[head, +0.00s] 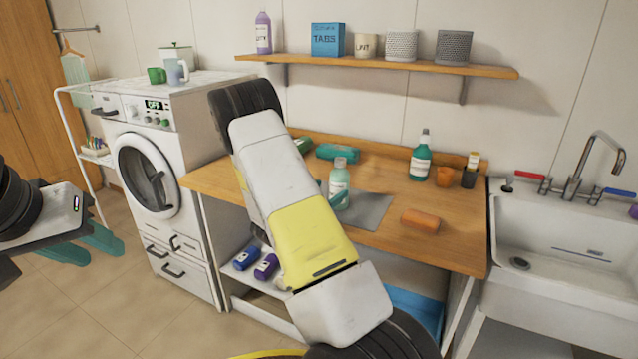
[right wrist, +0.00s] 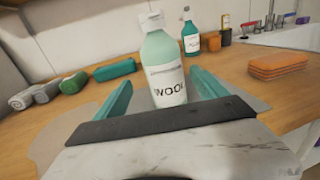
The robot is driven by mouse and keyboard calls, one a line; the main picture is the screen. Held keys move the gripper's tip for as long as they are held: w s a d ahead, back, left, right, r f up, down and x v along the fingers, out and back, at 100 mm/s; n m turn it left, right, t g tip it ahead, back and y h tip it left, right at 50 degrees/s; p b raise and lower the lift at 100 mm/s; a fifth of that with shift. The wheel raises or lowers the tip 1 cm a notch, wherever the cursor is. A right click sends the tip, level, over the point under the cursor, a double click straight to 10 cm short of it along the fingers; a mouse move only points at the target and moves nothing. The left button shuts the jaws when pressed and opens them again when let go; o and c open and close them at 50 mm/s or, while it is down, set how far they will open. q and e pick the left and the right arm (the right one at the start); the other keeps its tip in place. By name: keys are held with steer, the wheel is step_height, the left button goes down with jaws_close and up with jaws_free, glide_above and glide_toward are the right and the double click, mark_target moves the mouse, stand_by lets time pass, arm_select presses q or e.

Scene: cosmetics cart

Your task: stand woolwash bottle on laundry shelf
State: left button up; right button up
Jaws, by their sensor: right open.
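The woolwash bottle (head: 339,178) is pale green with a white cap and stands upright on a grey mat on the wooden counter. In the right wrist view the bottle (right wrist: 166,72) shows a white label starting "WOO". My right gripper (right wrist: 160,88) is open, with one teal finger on each side of the bottle; I cannot tell whether they touch it. My arm hides part of this in the head view. The laundry shelf (head: 490,71) is a wooden board on the wall above. My left gripper (head: 85,246) is open and empty at the far left, over the floor.
The shelf holds a purple bottle (head: 263,33), a blue TABS box (head: 328,40), a LINT pot (head: 366,45) and two grey baskets; a gap lies between bottle and box. A teal spray bottle (head: 421,160) and orange sponge (head: 420,220) are on the counter, right of the woolwash.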

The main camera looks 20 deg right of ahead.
mark_target(344, 180)
steer(key=x, duration=0.8)
steer(key=shift+s+d, duration=0.2)
steer(key=shift+s, duration=0.1)
steer(key=c, duration=1.8)
jaws_close()
steer(key=shift+r, duration=0.2)
